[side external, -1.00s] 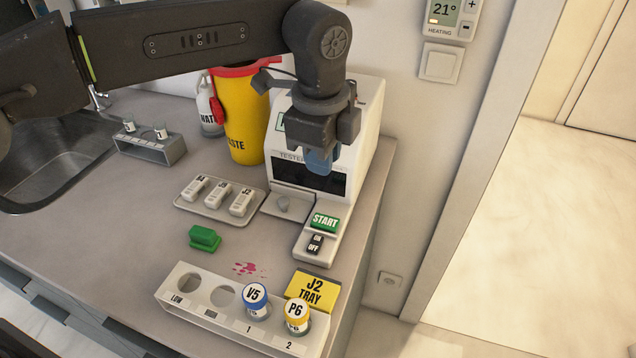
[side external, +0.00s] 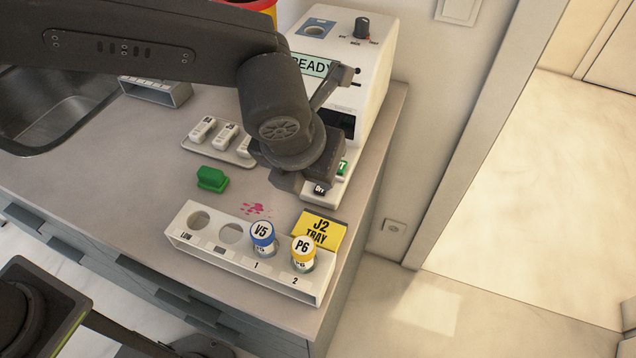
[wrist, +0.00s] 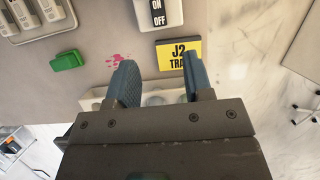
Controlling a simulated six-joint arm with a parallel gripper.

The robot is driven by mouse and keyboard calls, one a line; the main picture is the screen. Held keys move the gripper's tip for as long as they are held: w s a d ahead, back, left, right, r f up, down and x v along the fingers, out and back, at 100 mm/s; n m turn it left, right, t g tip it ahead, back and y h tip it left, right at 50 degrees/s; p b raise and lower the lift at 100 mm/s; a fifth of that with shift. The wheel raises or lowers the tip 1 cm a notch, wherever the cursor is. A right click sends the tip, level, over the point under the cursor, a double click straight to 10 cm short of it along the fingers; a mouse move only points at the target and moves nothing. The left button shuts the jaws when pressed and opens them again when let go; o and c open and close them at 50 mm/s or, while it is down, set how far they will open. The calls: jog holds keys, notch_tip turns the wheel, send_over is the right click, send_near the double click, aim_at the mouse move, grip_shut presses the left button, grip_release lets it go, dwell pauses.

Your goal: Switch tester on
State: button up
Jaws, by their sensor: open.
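The white tester (side external: 345,70) stands at the back right of the counter, its pale green display (side external: 312,65) reading READY. The black ON/OFF switch (side external: 320,188) is on its low front base, partly hidden by my gripper, with only the OFF end showing. In the wrist view the whole lower face of the switch (wrist: 157,12) shows at the top edge, ahead of the fingertips. My gripper (wrist: 158,72) is open and empty, its two blue fingers apart. In the side view my gripper (side external: 290,182) hangs just left of the switch; I cannot tell whether it touches.
A white rack (side external: 182,232) in front holds vials V5 (side external: 262,236) and P6 (side external: 303,250). A yellow J2 TRAY sign (side external: 320,230) stands behind it. The green START button (side external: 343,168), a green block (side external: 212,179) and a tray of cassettes (side external: 192,146) are close by.

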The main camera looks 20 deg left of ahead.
aim_at(319, 191)
jog(key=x, duration=0.9)
jog(key=shift+r, duration=0.1)
jog(key=shift+c, duration=0.4)
grip_shut()
jog(key=shift+w+r+g, duration=0.1)
jog(key=shift+w+g, duration=0.1)
jog(key=shift+g, duration=1)
jog(key=shift+o, duration=0.4)
grip_release()
jog(key=shift+r, duration=0.1)
